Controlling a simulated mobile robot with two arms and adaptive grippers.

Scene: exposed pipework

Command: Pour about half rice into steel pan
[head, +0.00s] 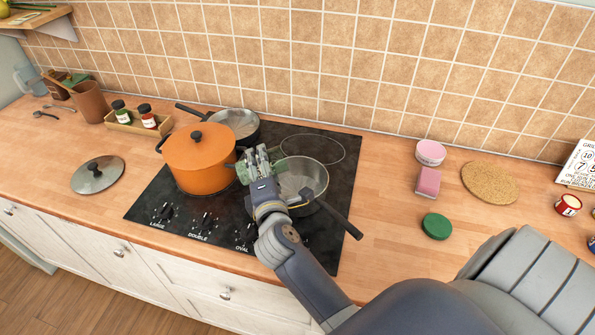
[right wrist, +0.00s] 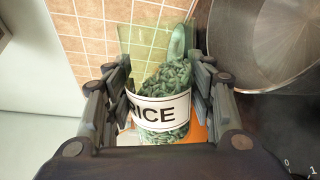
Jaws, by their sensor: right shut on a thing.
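My right gripper (head: 258,165) is shut on a clear, greenish jar (head: 291,167) above the hob. In the right wrist view the jar (right wrist: 165,110) sits between the fingers, with a white label on which "ICE" is readable and greenish grains inside. The jar looks tilted, and grains lie along its slope towards the open end. The steel pan (head: 319,184), with a black handle towards the front right, is just right of and below the jar. The right wrist view shows the pan's inside (right wrist: 268,38) at upper right; no grains are visible there. My left gripper is out of view.
An orange pot (head: 199,160) stands close left of my gripper. A second pan (head: 238,122) is behind on the black hob (head: 158,199). A lid (head: 98,174) lies left. A pink sponge (head: 428,182) and cork mat (head: 490,182) are right. The tiled wall closes the back.

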